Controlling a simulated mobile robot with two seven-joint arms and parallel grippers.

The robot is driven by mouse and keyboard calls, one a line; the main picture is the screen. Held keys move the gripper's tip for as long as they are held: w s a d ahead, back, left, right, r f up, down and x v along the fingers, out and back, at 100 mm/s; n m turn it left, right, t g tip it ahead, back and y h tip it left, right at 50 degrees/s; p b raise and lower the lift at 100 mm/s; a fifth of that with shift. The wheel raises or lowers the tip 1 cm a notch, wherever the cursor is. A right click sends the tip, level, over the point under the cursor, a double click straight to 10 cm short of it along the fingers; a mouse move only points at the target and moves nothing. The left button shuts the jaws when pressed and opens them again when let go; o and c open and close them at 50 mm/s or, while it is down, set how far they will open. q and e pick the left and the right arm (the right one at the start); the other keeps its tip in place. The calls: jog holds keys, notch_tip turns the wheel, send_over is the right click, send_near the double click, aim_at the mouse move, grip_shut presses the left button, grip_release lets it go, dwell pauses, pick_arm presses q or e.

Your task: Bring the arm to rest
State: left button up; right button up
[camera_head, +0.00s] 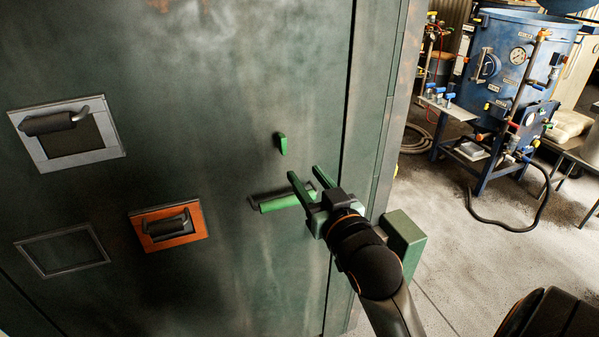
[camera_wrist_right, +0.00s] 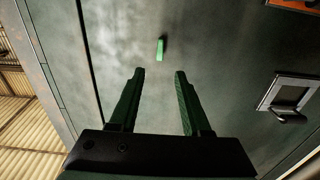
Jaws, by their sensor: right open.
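My right gripper (camera_head: 305,178) is open, its two green fingers spread in front of a dark green metal door or panel (camera_head: 240,60). In the head view the fingers overlap a green bar handle (camera_head: 278,203) on the panel; I cannot tell if they touch it. A small green peg (camera_head: 281,143) sits above the handle. In the right wrist view the gripper (camera_wrist_right: 160,74) has nothing between its fingers, and a small green piece (camera_wrist_right: 160,49) shows on the panel beyond the tips. My left gripper is not in view.
The panel bears a grey framed handle (camera_head: 105,141), an orange framed handle (camera_head: 199,218) and an empty recessed frame (camera_head: 62,251). A green block (camera_head: 407,235) is beside my right wrist. A blue pressure pot (camera_head: 505,60) stands back right, its hose (camera_head: 520,228) on the floor. Open floor (camera_head: 455,260) lies between.

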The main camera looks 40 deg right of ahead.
jog(key=s+a+f+n+g+y, duration=0.15)
jog(key=a+f, duration=0.25)
jog(key=f, duration=0.7)
jog(key=s+a+f+n+g+y, duration=0.1)
jog(key=a+f+n+g+y, duration=0.2)
jog(key=f, duration=0.8)
jog(key=s+a+f+g+y, duration=0.1)
jog(key=s+a+f+g, duration=0.1)
jog(key=s+f, duration=0.4)
jog(key=s+a+f+g+y, duration=0.1)
jog(key=s+a+f, duration=0.4)
jog(key=f, duration=0.6)
jog(key=shift+s+g, duration=0.35)
jog(key=shift+s, duration=0.75)
jog(key=shift+d, duration=0.1)
